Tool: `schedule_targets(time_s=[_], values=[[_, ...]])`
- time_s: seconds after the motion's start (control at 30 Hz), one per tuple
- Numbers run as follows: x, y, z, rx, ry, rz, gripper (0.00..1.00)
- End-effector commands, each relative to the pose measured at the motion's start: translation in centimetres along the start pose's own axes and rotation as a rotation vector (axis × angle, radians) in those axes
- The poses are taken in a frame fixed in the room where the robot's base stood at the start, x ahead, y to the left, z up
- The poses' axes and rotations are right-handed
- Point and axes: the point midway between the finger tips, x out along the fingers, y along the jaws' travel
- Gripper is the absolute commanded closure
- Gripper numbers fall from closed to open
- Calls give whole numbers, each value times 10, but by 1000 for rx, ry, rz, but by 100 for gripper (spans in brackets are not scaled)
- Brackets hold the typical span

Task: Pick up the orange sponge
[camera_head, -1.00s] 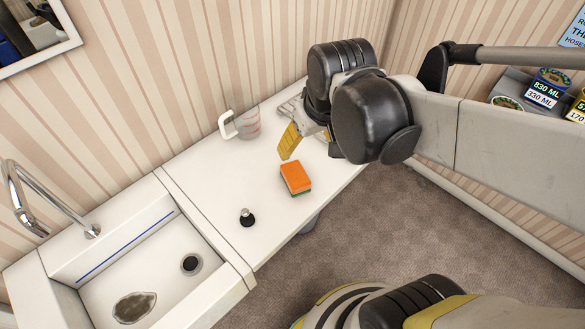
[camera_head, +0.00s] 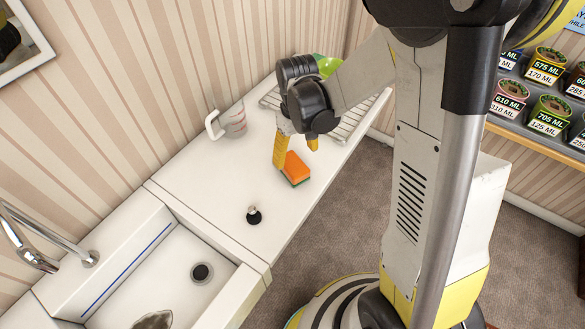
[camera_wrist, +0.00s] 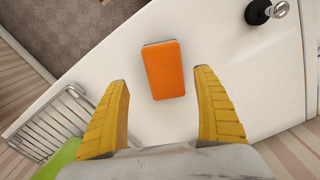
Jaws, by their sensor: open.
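The orange sponge (camera_head: 295,167) has a green underside and lies flat on the white counter (camera_head: 225,205), near its front edge. In the wrist view the sponge (camera_wrist: 164,70) shows its whole orange top, ahead of and between my two yellow fingers. My gripper (camera_head: 296,155) is open and empty, close to the sponge in the head view, with one yellow finger at its left side. The wrist view shows my gripper (camera_wrist: 160,78) with its fingers spread wider than the sponge. I see no contact; the exact height above the counter is hard to tell.
A dark stopper (camera_head: 254,215) stands on the counter toward the sink (camera_head: 175,275). A clear measuring jug (camera_head: 230,121) stands by the wall. A wire rack (camera_head: 345,125) and a green item (camera_head: 327,66) lie behind my gripper. Cans (camera_head: 548,70) sit on a shelf at right.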

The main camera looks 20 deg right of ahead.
Motion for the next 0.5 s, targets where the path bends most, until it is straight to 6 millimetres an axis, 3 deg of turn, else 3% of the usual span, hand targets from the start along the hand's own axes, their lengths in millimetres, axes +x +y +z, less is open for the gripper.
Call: schedule_targets(time_s=[0.33,0.5], values=[[45,-8,-3,0,1,0,21],[53,-7,-3,0,1,0,21]])
